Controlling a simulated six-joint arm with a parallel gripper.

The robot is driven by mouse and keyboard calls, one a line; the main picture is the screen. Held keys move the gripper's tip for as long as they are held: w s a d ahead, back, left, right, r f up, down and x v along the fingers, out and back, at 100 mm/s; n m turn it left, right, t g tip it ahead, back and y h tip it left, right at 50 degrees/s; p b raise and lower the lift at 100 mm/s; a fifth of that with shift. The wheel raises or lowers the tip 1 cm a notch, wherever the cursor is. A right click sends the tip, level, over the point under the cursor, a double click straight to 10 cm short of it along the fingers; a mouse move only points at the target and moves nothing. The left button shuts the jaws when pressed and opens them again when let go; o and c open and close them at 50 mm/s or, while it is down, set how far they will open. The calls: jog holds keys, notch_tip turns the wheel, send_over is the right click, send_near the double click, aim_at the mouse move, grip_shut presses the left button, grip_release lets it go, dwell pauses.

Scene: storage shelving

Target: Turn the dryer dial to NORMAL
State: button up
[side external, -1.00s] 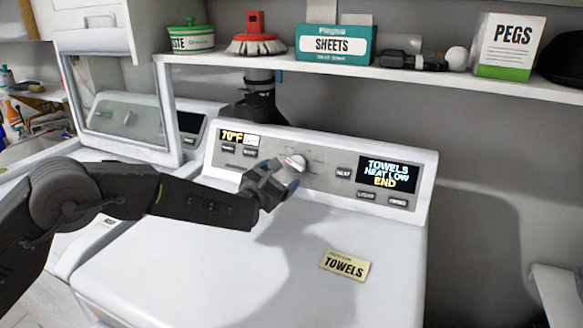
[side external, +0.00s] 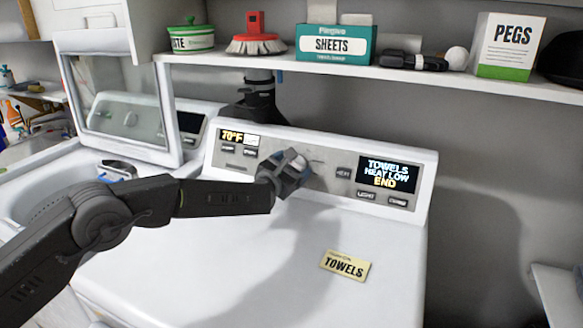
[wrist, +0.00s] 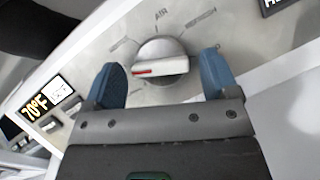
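The dryer dial (wrist: 160,62) is a round silver knob with a raised grip bar and a red pointer mark. In the wrist view the red mark points left, and "AIR" is printed above the dial; the other labels are too blurred to read surely. My gripper (wrist: 162,82) is open, with one blue fingertip on each side of the dial and gaps showing on both sides. In the side view my gripper (side external: 290,170) is at the dryer panel (side external: 322,158) and hides most of the dial. The display (side external: 387,174) reads "TOWELS HEAT LOW END".
A note reading "TOWELS" (side external: 345,265) lies on the dryer top (side external: 390,245). A shelf (side external: 400,75) above holds a brush (side external: 257,42), a SHEETS box (side external: 335,44) and a PEGS box (side external: 507,45). A raised washer lid (side external: 120,105) stands at the left.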

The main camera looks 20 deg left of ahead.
jog(key=c, duration=0.8)
jog(key=shift+c, duration=0.2)
jog(key=shift+n+y, duration=0.3)
jog(key=shift+n, duration=0.2)
jog(key=n+y, duration=0.1)
jog(key=n, duration=0.2)
jog(key=n+y, duration=0.2)
jog(key=n, duration=0.1)
jog(key=shift+d+t, duration=0.2)
jog(key=shift+t, duration=0.1)
jog(key=shift+d+n+y, duration=0.1)
jog(key=shift+n+y, duration=1.3)
jog(key=shift+n, duration=1)
jog(key=shift+r+n, duration=0.1)
jog(key=shift+n, duration=0.2)
jog(key=o, duration=0.9)
jog(key=shift+s, duration=0.15)
jog(key=s, duration=0.4)
jog(key=s+d, duration=0.1)
jog(key=s, duration=0.4)
jog(key=s+d, duration=0.1)
jog(key=s, duration=0.3)
jog(key=shift+s+d, duration=0.15)
jog(key=shift+d, duration=0.1)
